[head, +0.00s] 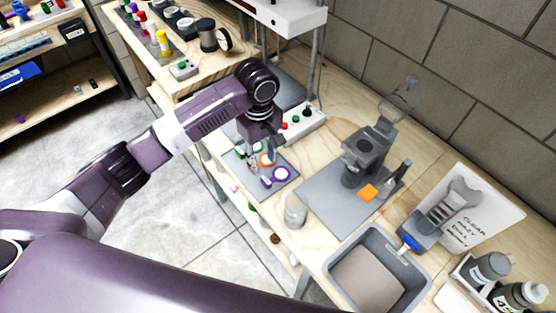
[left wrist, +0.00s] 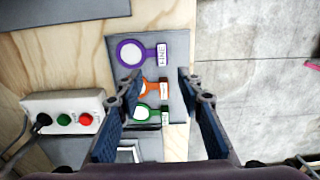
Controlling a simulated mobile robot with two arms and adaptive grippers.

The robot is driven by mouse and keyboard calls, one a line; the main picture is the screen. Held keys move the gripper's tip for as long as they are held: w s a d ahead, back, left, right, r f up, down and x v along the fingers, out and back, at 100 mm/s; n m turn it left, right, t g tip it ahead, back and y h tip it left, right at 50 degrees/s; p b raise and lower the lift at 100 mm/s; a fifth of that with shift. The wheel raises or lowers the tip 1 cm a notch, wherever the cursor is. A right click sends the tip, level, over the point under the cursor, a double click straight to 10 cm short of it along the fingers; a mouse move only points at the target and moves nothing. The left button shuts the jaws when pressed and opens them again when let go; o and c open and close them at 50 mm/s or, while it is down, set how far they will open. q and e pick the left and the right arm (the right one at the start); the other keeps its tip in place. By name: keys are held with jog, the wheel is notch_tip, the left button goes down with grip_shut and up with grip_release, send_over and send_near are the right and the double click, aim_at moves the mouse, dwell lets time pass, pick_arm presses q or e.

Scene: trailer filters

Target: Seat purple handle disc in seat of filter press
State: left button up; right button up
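The purple handle disc (head: 282,174) lies flat on a small dark mat, a ring with a white centre and a labelled tab. In the left wrist view the purple disc (left wrist: 130,53) is ahead of the fingertips, left of centre, with its tab pointing right. My left gripper (head: 254,165) hangs over the mat beside the discs. In the left wrist view my left gripper (left wrist: 158,84) is open, with nothing held between its fingers. The filter press (head: 366,155) stands upright on a grey plate further right; its seat is too small to make out clearly. My right gripper is not in view.
Orange (left wrist: 152,88) and green (left wrist: 145,113) handle discs lie on the same mat (left wrist: 176,45). A button box (left wrist: 65,112) sits beside it.

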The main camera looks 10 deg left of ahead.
aim_at(264, 177)
pick_arm(q)
jog(key=shift+f, duration=0.45)
jog(key=shift+s+f+p, duration=0.35)
jog(key=shift+f, duration=0.25)
jog(key=shift+s+f+p, duration=0.3)
jog(key=shift+f, duration=0.25)
jog(key=f, duration=0.3)
jog(key=shift+w, duration=0.3)
jog(key=shift+f, duration=0.45)
jog(key=c, duration=0.5)
grip_shut()
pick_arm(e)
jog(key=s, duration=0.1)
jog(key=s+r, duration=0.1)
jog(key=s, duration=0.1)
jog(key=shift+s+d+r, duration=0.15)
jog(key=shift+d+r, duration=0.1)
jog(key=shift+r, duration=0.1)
